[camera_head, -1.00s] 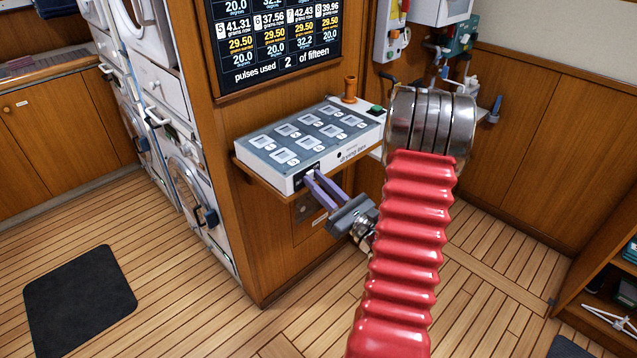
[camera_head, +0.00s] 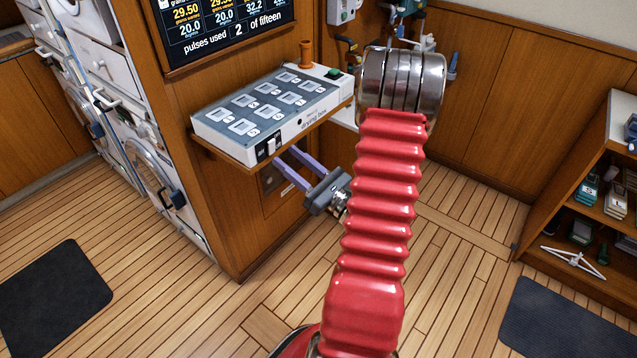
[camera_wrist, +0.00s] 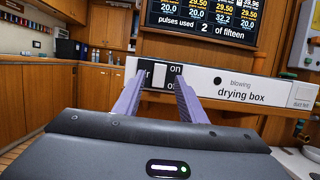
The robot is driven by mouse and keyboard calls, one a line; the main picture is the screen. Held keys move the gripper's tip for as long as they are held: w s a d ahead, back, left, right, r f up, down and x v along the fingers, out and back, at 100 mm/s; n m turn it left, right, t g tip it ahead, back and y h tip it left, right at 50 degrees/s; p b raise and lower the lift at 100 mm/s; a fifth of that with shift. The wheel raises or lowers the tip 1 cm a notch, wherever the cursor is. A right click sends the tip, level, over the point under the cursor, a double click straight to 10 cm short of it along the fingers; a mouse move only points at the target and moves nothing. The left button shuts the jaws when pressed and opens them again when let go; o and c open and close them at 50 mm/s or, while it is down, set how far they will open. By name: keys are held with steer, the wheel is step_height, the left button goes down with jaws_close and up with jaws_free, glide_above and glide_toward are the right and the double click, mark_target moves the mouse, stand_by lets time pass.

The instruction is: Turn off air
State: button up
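The drying box (camera_head: 310,118) is a white box with a grey top on a wooden shelf. Its front left has a black switch panel (camera_head: 262,153) with a white switch (camera_head: 275,145). In the wrist view the panel (camera_wrist: 175,77) shows part of a label ending in "r", "on" above and a partly hidden "off" below, beside the white switch (camera_wrist: 159,77). I cannot tell which way the switch is set. My gripper (camera_head: 288,158) is open and empty, its purple fingers apart just in front of and below the panel. In the wrist view the fingers (camera_wrist: 158,92) frame the switch.
A results screen (camera_head: 225,25) hangs above the box. An orange post (camera_head: 306,54) and a green button (camera_head: 333,73) are at the box's right end. Washing machines (camera_head: 150,180) stand left, a shelf unit (camera_head: 590,190) right. The wooden floor between is mostly clear.

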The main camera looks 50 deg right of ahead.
steer(key=v, duration=1)
steer(key=shift+w+a, duration=0.1)
stand_by(0.5)
